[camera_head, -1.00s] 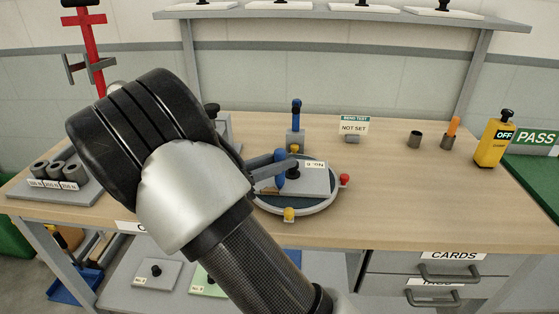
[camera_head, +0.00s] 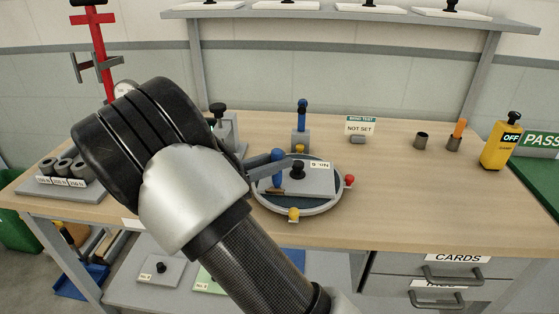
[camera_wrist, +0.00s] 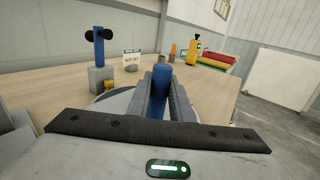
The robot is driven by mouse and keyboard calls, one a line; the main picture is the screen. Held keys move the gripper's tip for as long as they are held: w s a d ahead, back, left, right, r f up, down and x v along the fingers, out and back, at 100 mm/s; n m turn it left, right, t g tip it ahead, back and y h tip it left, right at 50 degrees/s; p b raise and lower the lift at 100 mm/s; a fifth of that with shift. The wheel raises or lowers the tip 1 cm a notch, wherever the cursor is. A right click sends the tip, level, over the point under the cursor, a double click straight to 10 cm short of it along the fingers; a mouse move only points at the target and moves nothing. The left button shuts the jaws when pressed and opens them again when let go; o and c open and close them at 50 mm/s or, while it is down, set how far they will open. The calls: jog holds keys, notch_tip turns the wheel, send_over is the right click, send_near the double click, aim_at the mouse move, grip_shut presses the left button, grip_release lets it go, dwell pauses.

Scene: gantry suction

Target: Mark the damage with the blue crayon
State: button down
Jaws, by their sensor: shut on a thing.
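My gripper (camera_head: 268,163) is shut on the blue crayon (camera_head: 277,172), which stands upright between the fingers. In the wrist view the crayon (camera_wrist: 159,88) shows between the two grey fingers (camera_wrist: 160,100). Its lower end is over the left part of a grey plate (camera_head: 312,182) with a black knob and a white label. The plate lies on a round turntable (camera_head: 300,211). A small brown mark (camera_head: 273,191), possibly the damage, shows on the plate just below the crayon. I cannot tell whether the crayon tip touches the plate.
Red and yellow knobs (camera_head: 349,181) stick out at the turntable rim. Behind stands a blue post (camera_head: 302,113) in a grey block. To the right are a "NOT SET" sign (camera_head: 360,127), an empty dark cup (camera_head: 421,141), an orange crayon (camera_head: 460,128) in a cup, and a yellow device (camera_head: 500,145).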

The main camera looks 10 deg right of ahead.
jog(key=shift+w+a+f+p, duration=0.1)
jog(key=shift+w+a+p, duration=0.1)
jog(key=shift+a, duration=0.5)
jog(key=shift+w+a+p, duration=0.2)
jog(key=shift+a, duration=0.45)
notch_tip(320, 180, up, 7)
jog(key=p, duration=0.6)
jog(key=shift+p, duration=0.4)
jog(key=s+d+f+n+t+y, duration=0.3)
jog(key=s+d+f+n+t, duration=0.1)
jog(key=s+d+f+t, duration=0.1)
notch_tip(320, 180, up, 6)
jog(key=p, duration=1.3)
jog(key=shift+a, duration=0.15)
